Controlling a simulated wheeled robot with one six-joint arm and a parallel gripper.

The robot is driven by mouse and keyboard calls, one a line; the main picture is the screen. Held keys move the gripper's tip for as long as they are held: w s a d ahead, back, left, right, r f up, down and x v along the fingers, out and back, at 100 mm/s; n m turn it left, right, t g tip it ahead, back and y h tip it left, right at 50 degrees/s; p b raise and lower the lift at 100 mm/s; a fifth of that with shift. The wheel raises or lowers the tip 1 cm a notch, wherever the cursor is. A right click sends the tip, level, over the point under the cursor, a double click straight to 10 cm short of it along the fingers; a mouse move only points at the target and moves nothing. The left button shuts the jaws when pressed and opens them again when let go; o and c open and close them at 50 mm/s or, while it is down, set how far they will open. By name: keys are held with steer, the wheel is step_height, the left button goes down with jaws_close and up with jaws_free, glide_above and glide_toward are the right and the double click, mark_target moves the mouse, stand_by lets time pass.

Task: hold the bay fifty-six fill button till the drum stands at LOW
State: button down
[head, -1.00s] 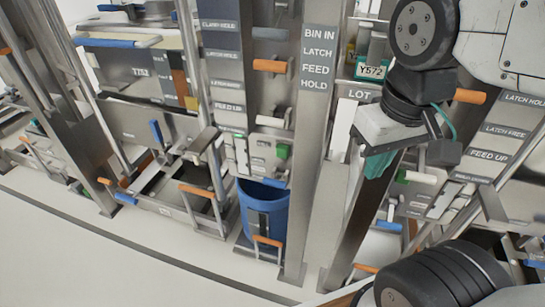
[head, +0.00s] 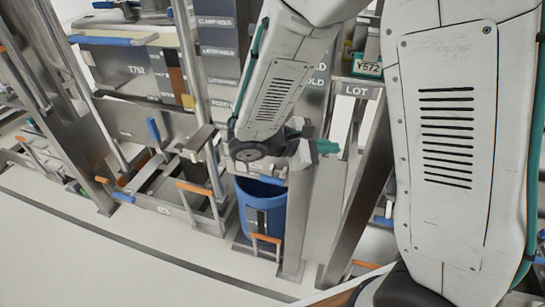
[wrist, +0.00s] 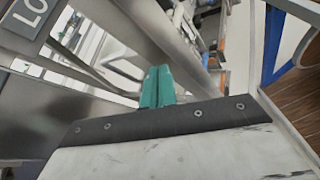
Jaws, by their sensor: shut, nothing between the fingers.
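The blue drum (head: 275,197) stands upright on the floor under the middle bay in the head view. Its fill level cannot be read. My gripper (head: 325,147) is shut and empty, above and to the right of the drum, with its teal fingertips pointing right. The fingertips also show close together in the wrist view (wrist: 158,88), touching no button that I can see. My arm hides the panel above the drum, where a green button showed earlier. No bay number is legible, so I cannot tell whether this is bay fifty-six.
A steel post (head: 298,220) stands right of the drum. A LOT sign (head: 357,92) and a green tag marked Y572 (head: 367,66) are further right. Orange-handled bars (head: 194,187) and a steel trough stand left. The pale floor (head: 100,220) in front is clear.

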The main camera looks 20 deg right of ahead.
steer(key=w+a+f+n+t+y, duration=0.1)
steer(key=w+a+f+n+t, duration=0.4)
steer(key=a+f+n+t, duration=0.2)
steer(key=w+a+f+n+t+y, duration=0.2)
steer(key=w+a+f+n+t, duration=0.3)
steer(key=a+f+n+t, duration=0.3)
step_height(320, 180, down, 5)
steer(key=shift+r+n, duration=0.2)
steer(key=shift+n, duration=0.6)
steer(key=shift+w, duration=0.1)
steer(key=x, duration=1.4)
